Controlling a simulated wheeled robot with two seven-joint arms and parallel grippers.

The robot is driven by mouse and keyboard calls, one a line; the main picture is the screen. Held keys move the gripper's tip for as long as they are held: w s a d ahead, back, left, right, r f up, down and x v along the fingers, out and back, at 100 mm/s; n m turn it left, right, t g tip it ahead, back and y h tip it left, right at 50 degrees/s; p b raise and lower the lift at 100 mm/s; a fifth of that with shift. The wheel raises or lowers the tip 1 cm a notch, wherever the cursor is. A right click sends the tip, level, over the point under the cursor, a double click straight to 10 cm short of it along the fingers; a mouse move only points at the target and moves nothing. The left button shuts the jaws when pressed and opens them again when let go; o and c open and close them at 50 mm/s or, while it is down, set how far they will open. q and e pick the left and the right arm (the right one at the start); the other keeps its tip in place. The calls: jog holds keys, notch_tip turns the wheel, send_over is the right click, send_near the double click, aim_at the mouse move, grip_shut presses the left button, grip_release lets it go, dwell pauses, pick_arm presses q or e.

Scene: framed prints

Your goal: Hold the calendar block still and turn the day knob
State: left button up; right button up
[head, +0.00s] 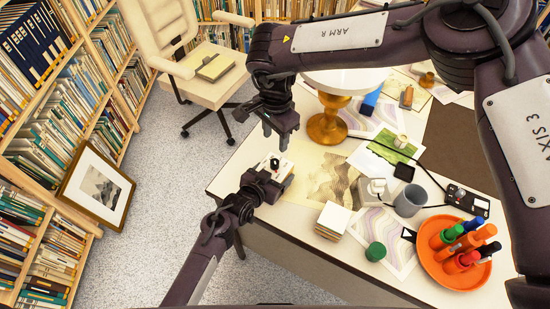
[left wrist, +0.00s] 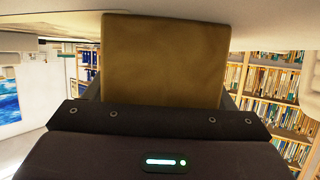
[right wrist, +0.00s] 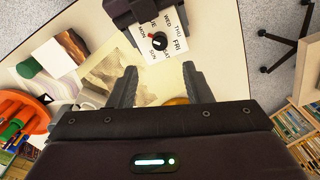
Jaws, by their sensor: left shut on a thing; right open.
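The calendar block (head: 283,161) stands near the left end of the white desk. Its pale face shows in the right wrist view (right wrist: 178,50), with day names around a dark knob (right wrist: 159,41) that has a red mark. I cannot tell exactly which day the mark points at. My left gripper (head: 268,182) is shut on the block, whose plain brown side (left wrist: 165,60) fills the space between the fingers in the left wrist view. My right gripper (head: 281,138) is open and empty just above the block; its fingers (right wrist: 159,85) are apart from the knob in the right wrist view.
A chair (head: 208,80) stands behind; a framed print (head: 98,187) leans against shelves at left.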

aim_at(275, 161)
notch_tip(275, 161, down, 10)
jog(key=shift+f, duration=0.1)
dwell(0.4)
grip_shut()
